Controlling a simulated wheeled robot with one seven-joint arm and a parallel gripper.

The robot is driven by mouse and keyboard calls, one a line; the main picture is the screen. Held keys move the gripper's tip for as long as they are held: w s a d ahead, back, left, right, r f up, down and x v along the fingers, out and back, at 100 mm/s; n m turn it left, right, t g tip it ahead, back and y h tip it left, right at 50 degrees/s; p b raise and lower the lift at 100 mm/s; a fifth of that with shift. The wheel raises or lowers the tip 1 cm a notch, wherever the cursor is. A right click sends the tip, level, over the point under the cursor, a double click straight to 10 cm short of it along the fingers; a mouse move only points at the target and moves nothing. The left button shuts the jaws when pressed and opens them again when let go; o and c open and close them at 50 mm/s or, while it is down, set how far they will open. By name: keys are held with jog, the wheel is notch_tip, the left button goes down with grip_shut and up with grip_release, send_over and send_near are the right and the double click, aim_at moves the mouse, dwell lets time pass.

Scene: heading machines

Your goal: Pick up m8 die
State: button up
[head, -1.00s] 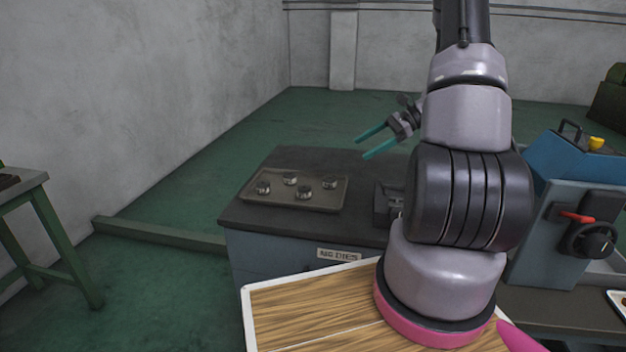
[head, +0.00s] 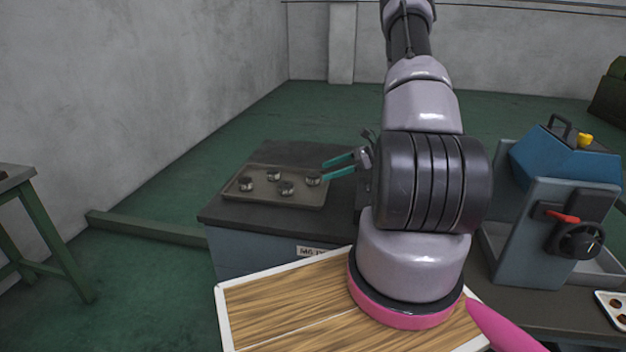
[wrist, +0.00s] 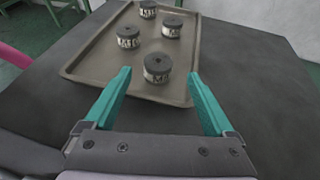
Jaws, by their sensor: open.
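Several short, round dark dies with pale lettered bands stand on a shallow grey-brown tray (head: 258,194). The nearest die (wrist: 157,68) is in line with the gap between my fingertips in the wrist view. In the head view this die (head: 312,178) is at the tray's right end, by the fingertips. Three others show in the wrist view: one die (wrist: 128,37) at left, one die (wrist: 172,27) at right and one die (wrist: 148,9) at the back. My gripper (head: 323,172) is open and empty, with teal fingers pointing at the tray. The lettering is too small to read surely.
The tray sits on a dark-topped cabinet (head: 270,216) with a partly hidden label plate (head: 311,251). A blue-grey machine with a red-handled wheel (head: 580,241) stands at right. A green-legged table (head: 45,235) is at left. A wooden-topped surface (head: 290,305) is in front.

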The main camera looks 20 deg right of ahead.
aim_at(315, 174)
jog(key=x, duration=0.4)
jog(key=shift+a, duration=0.3)
jog(key=shift+r, duration=0.1)
grip_shut()
jog(key=shift+r, duration=0.1)
